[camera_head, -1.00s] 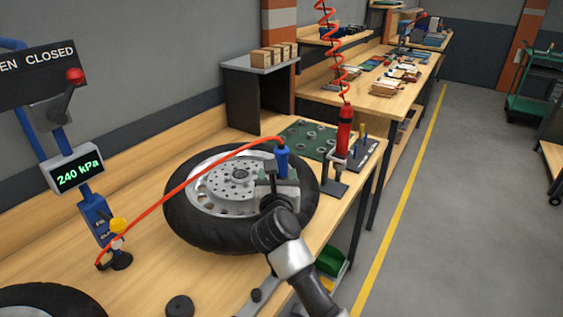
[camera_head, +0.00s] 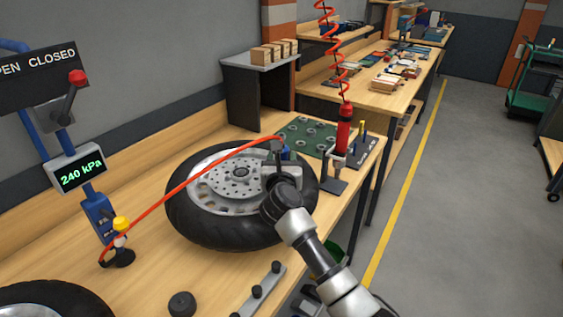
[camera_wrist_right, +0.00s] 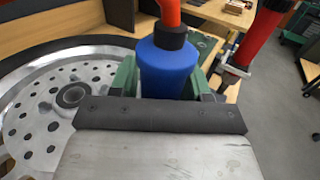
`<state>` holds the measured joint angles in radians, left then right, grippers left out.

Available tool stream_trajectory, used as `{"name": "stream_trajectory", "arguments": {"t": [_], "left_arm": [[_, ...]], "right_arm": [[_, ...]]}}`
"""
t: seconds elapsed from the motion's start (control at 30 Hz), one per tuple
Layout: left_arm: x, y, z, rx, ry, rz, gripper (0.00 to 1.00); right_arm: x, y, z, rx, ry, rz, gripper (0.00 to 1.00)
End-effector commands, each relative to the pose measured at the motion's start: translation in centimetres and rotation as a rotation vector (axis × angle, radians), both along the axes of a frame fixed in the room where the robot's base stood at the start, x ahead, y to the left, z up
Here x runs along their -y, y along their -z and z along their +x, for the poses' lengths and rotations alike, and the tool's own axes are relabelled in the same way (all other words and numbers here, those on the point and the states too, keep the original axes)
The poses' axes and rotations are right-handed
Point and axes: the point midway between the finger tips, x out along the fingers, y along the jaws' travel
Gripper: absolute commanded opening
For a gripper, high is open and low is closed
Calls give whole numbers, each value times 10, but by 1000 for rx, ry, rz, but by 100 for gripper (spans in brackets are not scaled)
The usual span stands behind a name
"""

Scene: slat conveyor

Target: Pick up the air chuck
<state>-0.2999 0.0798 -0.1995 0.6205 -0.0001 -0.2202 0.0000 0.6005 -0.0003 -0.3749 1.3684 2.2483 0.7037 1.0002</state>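The air chuck (camera_head: 285,153) is a blue cylinder with a black collar and an orange hose at its top. It stands upright at the right side of the wheel's metal disc. In the right wrist view the chuck (camera_wrist_right: 166,68) fills the space between the green fingers of my right gripper (camera_wrist_right: 163,80), with no clear gap on either side. I cannot tell whether the fingers press on it. In the head view my right gripper (camera_head: 279,160) is at the chuck and partly hides it. My left gripper is not in view.
The tyre (camera_head: 240,232) lies flat on the wooden bench (camera_head: 140,240). The orange hose (camera_head: 190,180) arches across it from a blue stand (camera_head: 100,215) reading 240 kPa. A red tool (camera_head: 343,130) hangs in a stand just right of the chuck. A grey bar with knobs (camera_head: 262,290) lies at the front.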

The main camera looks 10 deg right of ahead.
Motion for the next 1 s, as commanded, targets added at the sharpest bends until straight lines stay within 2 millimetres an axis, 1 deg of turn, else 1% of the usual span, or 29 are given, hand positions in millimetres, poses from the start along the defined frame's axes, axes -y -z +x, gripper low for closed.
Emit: {"name": "stream_trajectory", "arguments": {"t": [0.03,0.27,0.47,0.57,0.73,0.87,1.0], "left_arm": [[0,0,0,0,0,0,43],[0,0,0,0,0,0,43],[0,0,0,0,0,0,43],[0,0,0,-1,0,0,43],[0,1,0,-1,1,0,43],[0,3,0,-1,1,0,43],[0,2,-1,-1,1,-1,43]], "right_arm": [[0,0,0,0,0,0,40],[0,0,0,1,0,0,4],[0,-1,0,1,0,0,3],[0,-4,0,2,0,1,3],[-1,-20,0,5,-1,3,3],[-1,-43,0,7,-1,4,3],[28,-60,-17,6,3,1,3]]}}
